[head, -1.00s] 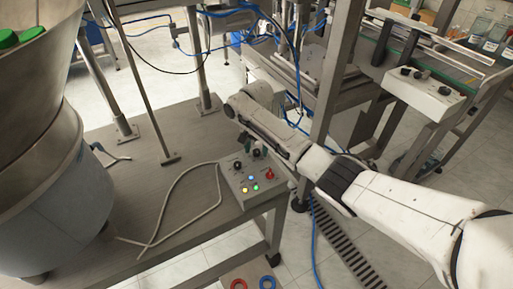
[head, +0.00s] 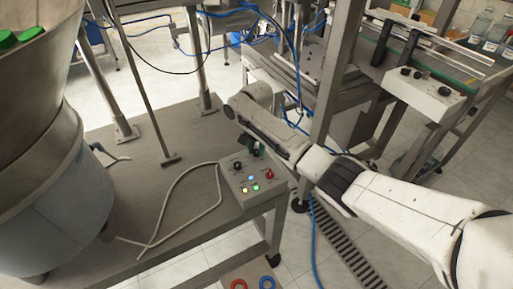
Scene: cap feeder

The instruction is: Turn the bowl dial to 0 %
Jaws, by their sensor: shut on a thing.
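The small grey control box (head: 262,193) sits at the right corner of the metal table. A black dial (head: 237,166) stands at the left of its top face and a red knob (head: 270,175) at the right. My gripper (head: 256,153) reaches down to the back of the box, between these two, and is shut on another dial there. The fingers and my forearm mostly cover that dial, so its pointer cannot be read. The labels are too small to read. Blue, yellow and green lights glow on the panel.
The large steel bowl feeder (head: 35,110) with green caps (head: 28,34) stands at the left. A grey cable (head: 170,195) loops over the table (head: 130,180). A steel post (head: 335,70) rises just behind my arm. A conveyor with a second control box (head: 424,93) is at the right.

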